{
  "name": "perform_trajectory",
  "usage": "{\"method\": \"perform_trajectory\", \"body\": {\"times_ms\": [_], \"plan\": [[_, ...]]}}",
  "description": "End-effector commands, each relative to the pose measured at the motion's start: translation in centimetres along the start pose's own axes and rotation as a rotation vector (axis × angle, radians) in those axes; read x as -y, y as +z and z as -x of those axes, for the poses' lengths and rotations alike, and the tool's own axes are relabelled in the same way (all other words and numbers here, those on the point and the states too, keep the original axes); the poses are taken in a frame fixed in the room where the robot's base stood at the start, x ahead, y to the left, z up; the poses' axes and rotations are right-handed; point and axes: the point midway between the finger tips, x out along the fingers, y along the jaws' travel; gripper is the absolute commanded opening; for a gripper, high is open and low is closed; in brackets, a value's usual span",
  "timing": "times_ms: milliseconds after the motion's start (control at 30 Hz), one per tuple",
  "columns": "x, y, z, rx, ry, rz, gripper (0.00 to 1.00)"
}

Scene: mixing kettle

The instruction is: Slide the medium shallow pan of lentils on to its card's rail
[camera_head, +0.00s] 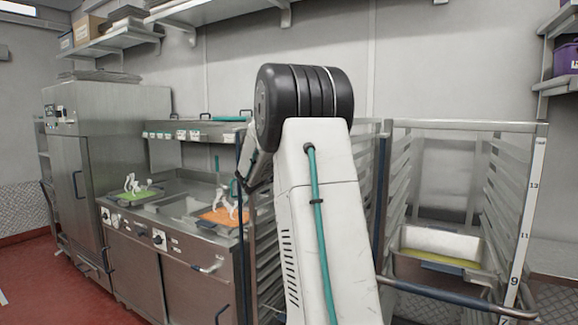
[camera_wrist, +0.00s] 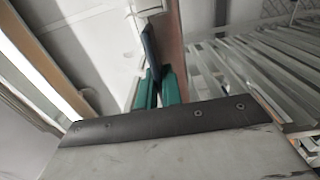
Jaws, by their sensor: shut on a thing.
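In the wrist view, the two teal fingers of my gripper (camera_wrist: 158,92) are closed around a narrow dark blue bar (camera_wrist: 149,42). I cannot tell what the bar belongs to. In the head view my arm hides most of the gripper and whatever it holds. A metal pan (camera_head: 401,240) with yellow contents and a dark front handle sits low in the open rack at the right. I cannot tell whether those contents are lentils.
A second rack stands partly behind my arm, with rails also visible in the wrist view (camera_wrist: 255,70). A steel counter (camera_head: 178,208) with a green board (camera_head: 140,196) and an orange board (camera_head: 215,217) is to the left. A tall steel cabinet (camera_head: 105,110) stands beyond it. Red floor (camera_head: 40,275) is clear at lower left.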

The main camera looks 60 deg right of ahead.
Motion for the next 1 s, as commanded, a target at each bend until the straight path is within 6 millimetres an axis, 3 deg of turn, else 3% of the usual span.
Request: {"method": "perform_trajectory", "body": {"times_ms": [300,400,600,700,1000], "plan": [[-0.33,0.01,-0.01,0.000,0.006,-0.002,0.00],[-0.29,0.01,0.00,0.000,0.005,-0.002,0.32],[-0.14,0.00,0.00,0.000,0.002,-0.001,0.33],[0.22,-0.02,0.01,-0.001,-0.004,0.001,0.55],[0.07,-0.02,0.11,-0.001,-0.001,0.000,0.55]]}}
